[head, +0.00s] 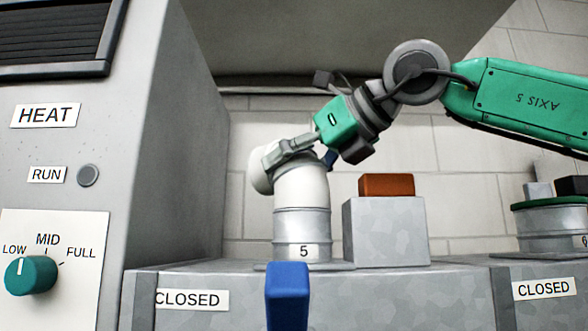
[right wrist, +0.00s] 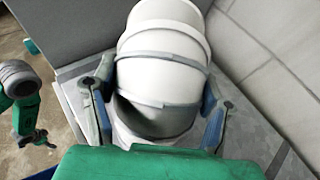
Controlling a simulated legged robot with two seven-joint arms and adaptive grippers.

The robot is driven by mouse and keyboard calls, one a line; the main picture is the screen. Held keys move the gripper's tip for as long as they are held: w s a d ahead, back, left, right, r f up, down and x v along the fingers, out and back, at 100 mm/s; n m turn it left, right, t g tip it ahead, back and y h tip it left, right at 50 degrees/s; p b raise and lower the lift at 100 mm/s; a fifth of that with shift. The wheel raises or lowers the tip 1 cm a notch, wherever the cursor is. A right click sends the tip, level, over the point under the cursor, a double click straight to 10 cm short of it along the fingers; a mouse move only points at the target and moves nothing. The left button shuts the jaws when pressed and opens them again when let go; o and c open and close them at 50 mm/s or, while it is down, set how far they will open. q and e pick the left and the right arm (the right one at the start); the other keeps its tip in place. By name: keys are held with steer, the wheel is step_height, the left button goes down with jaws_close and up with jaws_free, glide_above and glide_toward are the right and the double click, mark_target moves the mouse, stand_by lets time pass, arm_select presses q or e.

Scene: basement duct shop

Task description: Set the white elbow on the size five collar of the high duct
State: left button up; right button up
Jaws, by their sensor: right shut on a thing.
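The white elbow (head: 301,187) stands upright with its bend turned to the left, directly over the grey collar marked 5 (head: 302,224) on the high duct (head: 390,288). Its lower edge meets the collar's top in the head view; I cannot tell whether it is fully seated. My right gripper (head: 289,151) comes in from the upper right and is shut on the elbow. In the right wrist view, the fingers of my right gripper (right wrist: 158,100) lie on both sides of the white elbow (right wrist: 163,50). Part of my left arm shows at the left there, its jaws unclear.
A grey block (head: 385,232) with an orange-brown brick (head: 387,185) stands right of the collar. A second collar with a green rim (head: 553,203) stands at the far right. A heater cabinet (head: 150,130) rises at the left. A blue upright piece (head: 287,296) stands before the duct.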

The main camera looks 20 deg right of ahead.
steer(key=o, duration=1)
steer(key=shift+s, duration=0.1)
steer(key=v, duration=1.1)
steer(key=shift+p, duration=0.3)
steer(key=shift+f, duration=0.1)
